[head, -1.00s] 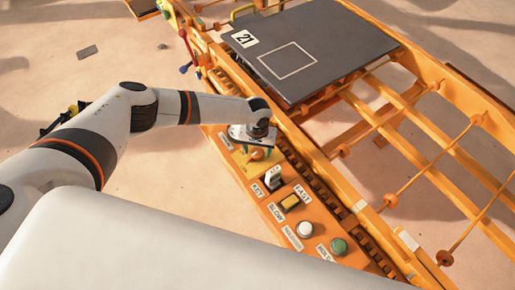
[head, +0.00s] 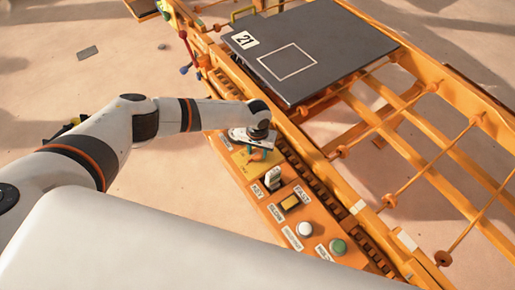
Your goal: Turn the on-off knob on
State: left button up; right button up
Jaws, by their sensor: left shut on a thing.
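The on-off knob (head: 257,155) is a small orange-red piece on a yellow plate (head: 243,165) at the far end of the orange control panel. My left gripper (head: 258,154) points down over it and is shut on it. The gripper's body covers most of the knob, so its exact angle is hard to tell. My right gripper is not in view.
Nearer on the panel are a key switch (head: 273,178), a yellow rocker switch (head: 290,202), a white button (head: 305,230) and a green button (head: 338,246). A dark plate (head: 310,45) marked 21 lies on the orange frame (head: 407,145). Sandy ground surrounds it.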

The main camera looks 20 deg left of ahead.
aim_at(257, 152)
pick_arm(q)
jog(key=m, duration=0.6)
jog(key=shift+p, duration=0.4)
jog(key=m, duration=0.6)
jog(key=shift+m, duration=0.4)
jog(key=o, duration=1)
notch_tip(257, 152, up, 12)
jog(key=shift+r, duration=0.1)
